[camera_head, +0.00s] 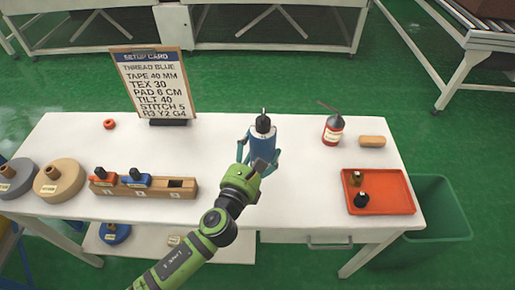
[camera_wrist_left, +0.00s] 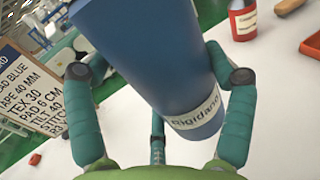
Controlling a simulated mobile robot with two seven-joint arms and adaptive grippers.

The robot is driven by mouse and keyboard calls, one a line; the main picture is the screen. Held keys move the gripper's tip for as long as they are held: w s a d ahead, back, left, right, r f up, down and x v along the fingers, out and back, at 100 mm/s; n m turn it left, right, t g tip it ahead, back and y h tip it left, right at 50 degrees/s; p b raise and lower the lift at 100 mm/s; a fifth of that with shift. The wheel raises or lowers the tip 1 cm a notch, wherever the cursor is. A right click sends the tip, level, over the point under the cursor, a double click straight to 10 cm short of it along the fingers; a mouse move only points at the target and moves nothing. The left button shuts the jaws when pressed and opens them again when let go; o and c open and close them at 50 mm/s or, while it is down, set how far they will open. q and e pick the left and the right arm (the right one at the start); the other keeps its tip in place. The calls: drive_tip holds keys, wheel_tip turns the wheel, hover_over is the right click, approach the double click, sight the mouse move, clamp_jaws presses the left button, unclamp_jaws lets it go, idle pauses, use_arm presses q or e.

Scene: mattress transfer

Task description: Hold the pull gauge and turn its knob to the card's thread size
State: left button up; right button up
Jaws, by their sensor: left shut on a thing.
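The pull gauge (camera_head: 262,141) is a blue cylinder with a black top and a thin metal tip. My left gripper (camera_head: 260,158) is shut on it near the table's middle, and the gauge looks upright in the head view. The knob's setting cannot be read. The setup card (camera_head: 155,85) stands at the back left and reads "TEX 30" and "THREAD BLUE". My right gripper is not in view.
A red bottle (camera_head: 333,130) and a tan block (camera_head: 372,141) are at the back right. An orange tray (camera_head: 379,177) holds two small dark-topped items. A wooden block (camera_head: 155,193) with a red and a blue piece, and spools (camera_head: 60,180), are left. White table is clear around the gauge.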

use_arm(q)
drive_tip(key=shift+f+b, duration=2.35)
drive_tip(key=shift+f, duration=0.3)
drive_tip(key=shift+f+b, duration=0.3)
drive_tip(key=shift+f, duration=0.05)
drive_tip(key=shift+f+b, duration=1.8)
drive_tip(key=shift+f, duration=0.2)
